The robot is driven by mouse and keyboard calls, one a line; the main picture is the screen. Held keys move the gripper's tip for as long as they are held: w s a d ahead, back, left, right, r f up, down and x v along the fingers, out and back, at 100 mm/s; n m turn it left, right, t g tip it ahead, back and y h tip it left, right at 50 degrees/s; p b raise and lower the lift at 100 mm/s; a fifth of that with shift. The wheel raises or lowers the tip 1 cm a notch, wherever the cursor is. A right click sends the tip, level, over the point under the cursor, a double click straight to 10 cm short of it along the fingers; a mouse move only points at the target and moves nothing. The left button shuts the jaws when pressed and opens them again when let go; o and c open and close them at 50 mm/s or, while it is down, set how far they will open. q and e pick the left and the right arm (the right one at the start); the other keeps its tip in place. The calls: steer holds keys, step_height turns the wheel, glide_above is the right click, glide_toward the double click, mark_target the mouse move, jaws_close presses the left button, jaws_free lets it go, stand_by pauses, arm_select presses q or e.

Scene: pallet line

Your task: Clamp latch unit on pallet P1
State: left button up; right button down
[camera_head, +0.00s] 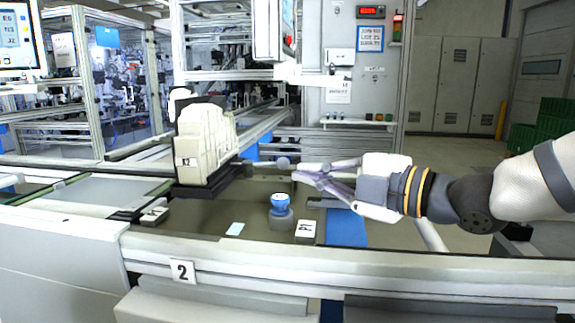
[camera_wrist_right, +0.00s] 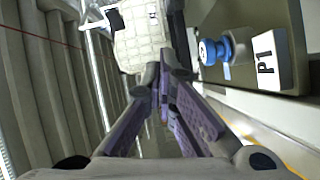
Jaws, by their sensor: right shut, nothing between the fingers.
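The cream, block-like unit (camera_head: 207,140), with a small code label on its face, stands upright on a dark carrier (camera_head: 190,190) left of centre. It also shows beyond my fingers in the wrist view (camera_wrist_right: 140,40). A grey rod with a round grey knob (camera_head: 283,163) points right from beside the carrier. My right gripper (camera_head: 297,172) is shut and empty, its tips close to that knob; contact cannot be told. The P1 label block (camera_head: 306,231) stands at the front, and also in the wrist view (camera_wrist_right: 267,62). My left gripper is out of view.
A blue button on a grey base (camera_head: 281,205) stands left of the P1 block, below my right gripper. A pale blue card (camera_head: 235,229) lies on the bed. A front rail (camera_head: 350,253) with a "2" plate (camera_head: 182,271) borders the line. A control cabinet (camera_head: 355,75) stands behind.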

mark_target(288, 161)
steer(key=x, duration=0.7)
steer(key=shift+w+a+f, duration=0.15)
steer(key=shift+w+a, duration=0.1)
steer(key=shift+a, duration=0.05)
steer(key=w, duration=0.1)
steer(key=w+d, duration=0.1)
steer(key=w, duration=0.1)
steer(key=shift+w+d+f, duration=0.1)
steer(key=shift+w+f, duration=0.05)
steer(key=shift+f, duration=0.1)
steer(key=shift+w+d, duration=0.1)
steer(key=shift+w, duration=0.2)
steer(key=shift+w+d, duration=0.2)
steer(key=shift+w, duration=0.1)
steer(key=shift+w+d, duration=0.4)
steer(key=shift+s+a, duration=0.1)
